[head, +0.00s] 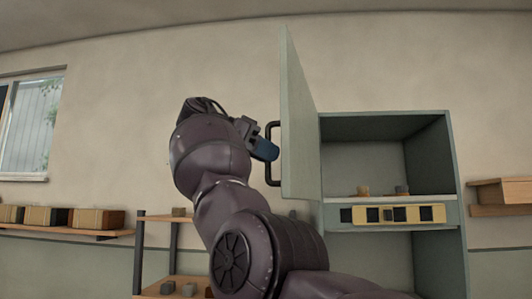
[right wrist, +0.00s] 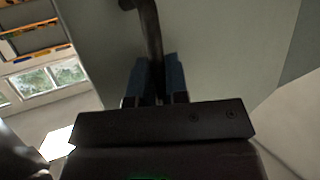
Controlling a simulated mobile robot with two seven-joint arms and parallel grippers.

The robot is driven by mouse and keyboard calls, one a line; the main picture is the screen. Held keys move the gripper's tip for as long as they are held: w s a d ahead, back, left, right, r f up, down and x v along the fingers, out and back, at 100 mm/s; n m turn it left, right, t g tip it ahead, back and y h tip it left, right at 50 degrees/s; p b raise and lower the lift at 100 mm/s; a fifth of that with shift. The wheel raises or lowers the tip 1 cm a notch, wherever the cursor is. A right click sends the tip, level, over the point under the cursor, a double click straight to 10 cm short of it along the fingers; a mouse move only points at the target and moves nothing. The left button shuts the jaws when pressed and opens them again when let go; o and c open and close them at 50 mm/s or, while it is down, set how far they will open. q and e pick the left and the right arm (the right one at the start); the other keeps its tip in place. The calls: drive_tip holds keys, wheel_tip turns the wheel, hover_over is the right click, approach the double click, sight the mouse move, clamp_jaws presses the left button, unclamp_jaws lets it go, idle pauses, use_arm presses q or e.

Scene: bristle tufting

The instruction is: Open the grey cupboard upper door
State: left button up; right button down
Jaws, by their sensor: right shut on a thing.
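The grey cupboard (head: 460,220) stands right of centre in the head view. Its upper door (head: 298,120) is swung wide open to the left, and the upper compartment (head: 370,150) is exposed. The door's dark bar handle (head: 270,178) is on the face towards my arm. My right gripper (head: 268,150) is at this handle. In the right wrist view, the blue fingers of the right gripper (right wrist: 157,82) are shut on the dark handle (right wrist: 150,30), with the grey door panel (right wrist: 225,50) behind it. My left gripper is in neither view.
Small blocks (head: 402,190) sit on the compartment's floor, above a yellow strip with dark squares (head: 400,214). A wall shelf with boxes (head: 75,217) is at the left, and a low rack (head: 145,250) stands behind my arm. A wooden shelf (head: 505,192) is at the right.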

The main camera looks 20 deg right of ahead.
drive_tip(key=shift+d, duration=0.1)
drive_tip(key=c, duration=1.1)
unclamp_jaws()
drive_tip(key=shift+w+d+f, duration=0.1)
drive_tip(key=shift+w, duration=0.05)
drive_tip(key=shift+c, duration=0.2)
